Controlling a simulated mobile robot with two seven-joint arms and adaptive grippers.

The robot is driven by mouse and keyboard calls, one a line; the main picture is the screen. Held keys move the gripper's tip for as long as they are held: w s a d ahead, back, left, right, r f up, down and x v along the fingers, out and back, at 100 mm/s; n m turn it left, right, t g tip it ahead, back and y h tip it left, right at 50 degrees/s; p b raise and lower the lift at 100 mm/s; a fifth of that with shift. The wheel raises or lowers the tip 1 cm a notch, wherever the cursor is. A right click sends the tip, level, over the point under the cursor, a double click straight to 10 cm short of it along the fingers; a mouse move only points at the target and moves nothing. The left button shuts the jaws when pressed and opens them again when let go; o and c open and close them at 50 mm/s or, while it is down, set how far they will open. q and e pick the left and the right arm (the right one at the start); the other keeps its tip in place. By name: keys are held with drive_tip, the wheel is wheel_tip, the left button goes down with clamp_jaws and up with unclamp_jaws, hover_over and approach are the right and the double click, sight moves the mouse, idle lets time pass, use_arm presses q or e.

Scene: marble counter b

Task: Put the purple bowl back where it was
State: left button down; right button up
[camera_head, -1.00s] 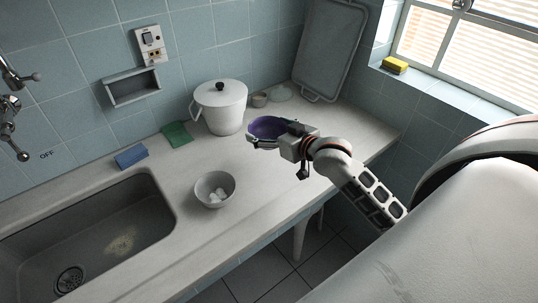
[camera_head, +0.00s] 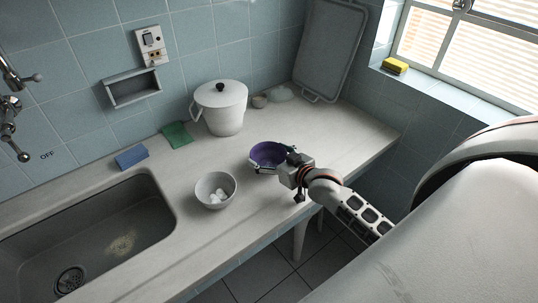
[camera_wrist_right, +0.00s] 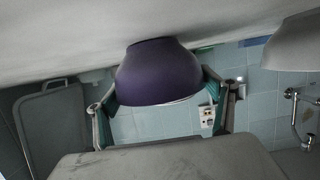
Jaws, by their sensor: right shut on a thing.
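The purple bowl (camera_head: 267,154) is at the counter's right part, right of the white bowl. My right gripper (camera_head: 272,160) is shut on the purple bowl from its right side. In the right wrist view the purple bowl (camera_wrist_right: 158,72) sits between the two fingers (camera_wrist_right: 158,112), and its base appears at or very close to the counter surface (camera_wrist_right: 60,35); I cannot tell if it touches. My left gripper is not in view.
A white bowl (camera_head: 226,181) with white egg-like things stands left of the purple bowl. A lidded white pot (camera_head: 222,112), green cloth (camera_head: 177,135) and blue sponge (camera_head: 131,156) are farther back. The sink (camera_head: 90,240) is at left. Bare counter lies right of the bowl.

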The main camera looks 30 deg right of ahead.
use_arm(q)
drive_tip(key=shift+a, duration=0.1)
use_arm(e)
drive_tip(key=o, duration=1.2)
drive_tip(key=shift+f, duration=0.1)
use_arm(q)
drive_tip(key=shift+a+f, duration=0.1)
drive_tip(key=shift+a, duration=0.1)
use_arm(e)
drive_tip(key=shift+s, duration=0.1)
drive_tip(key=v, duration=1)
drive_tip(key=shift+s+r, duration=0.25)
drive_tip(key=shift+s, duration=0.1)
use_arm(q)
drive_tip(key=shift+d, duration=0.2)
use_arm(e)
drive_tip(key=shift+s+r, duration=0.2)
drive_tip(key=shift+s, duration=0.35)
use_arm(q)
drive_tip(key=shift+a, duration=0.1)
